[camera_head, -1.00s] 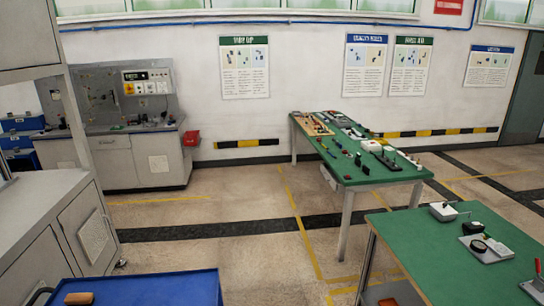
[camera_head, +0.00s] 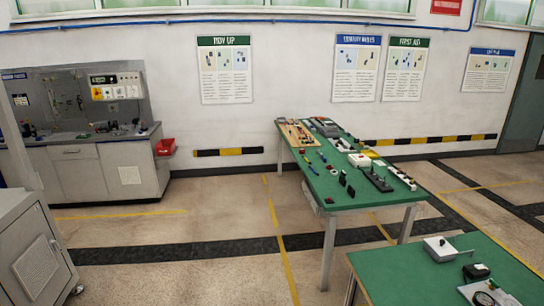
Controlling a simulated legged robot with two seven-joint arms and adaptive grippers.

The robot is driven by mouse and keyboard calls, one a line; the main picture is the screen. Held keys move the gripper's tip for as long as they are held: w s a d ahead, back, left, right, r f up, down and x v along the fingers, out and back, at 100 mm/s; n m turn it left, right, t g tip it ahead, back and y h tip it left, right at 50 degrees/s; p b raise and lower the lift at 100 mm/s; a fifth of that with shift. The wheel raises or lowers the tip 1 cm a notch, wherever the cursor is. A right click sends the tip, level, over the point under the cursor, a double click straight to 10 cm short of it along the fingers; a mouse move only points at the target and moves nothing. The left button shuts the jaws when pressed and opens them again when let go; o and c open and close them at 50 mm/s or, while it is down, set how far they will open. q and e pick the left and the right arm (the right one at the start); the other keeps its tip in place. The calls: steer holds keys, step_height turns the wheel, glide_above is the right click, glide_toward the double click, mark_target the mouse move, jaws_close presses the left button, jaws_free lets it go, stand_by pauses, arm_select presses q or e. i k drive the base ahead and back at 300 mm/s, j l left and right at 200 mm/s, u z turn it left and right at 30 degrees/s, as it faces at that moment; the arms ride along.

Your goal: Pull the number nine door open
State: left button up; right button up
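No number nine can be read on any door in view. A grey cabinet (camera_head: 14,222) at the lower left has a shut door with a pale panel (camera_head: 36,264) on its face. A grey workbench (camera_head: 75,180) against the wall at the left has shut cupboard doors, one with a white sheet (camera_head: 130,175) on it. A grey-green room door (camera_head: 524,110) stands at the far right edge, partly cut off. Neither of my grippers is in view.
A green-topped table (camera_head: 336,183) with several small parts stands mid-room. Another green table (camera_head: 400,274) with devices fills the lower right. Bare floor (camera_head: 180,240) with yellow and black lines lies between the cabinet and the tables. A red bin (camera_head: 165,147) hangs beside the workbench.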

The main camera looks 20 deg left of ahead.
mark_target(34, 271)
steer(key=i+j+u, duration=0.15)
steer(key=i+u, duration=0.2)
steer(key=i, duration=0.25)
steer(key=i+u, duration=0.35)
steer(key=i, duration=0.25)
steer(key=i+l+u, duration=0.3)
steer(key=i, duration=0.25)
steer(key=i+j+u, duration=0.2)
steer(key=i+u, duration=0.2)
steer(key=i, duration=0.25)
steer(key=i+u, duration=0.35)
steer(key=i, duration=0.35)
steer(key=i+l+u, duration=0.25)
steer(key=i+u, duration=0.15)
steer(key=i, duration=0.25)
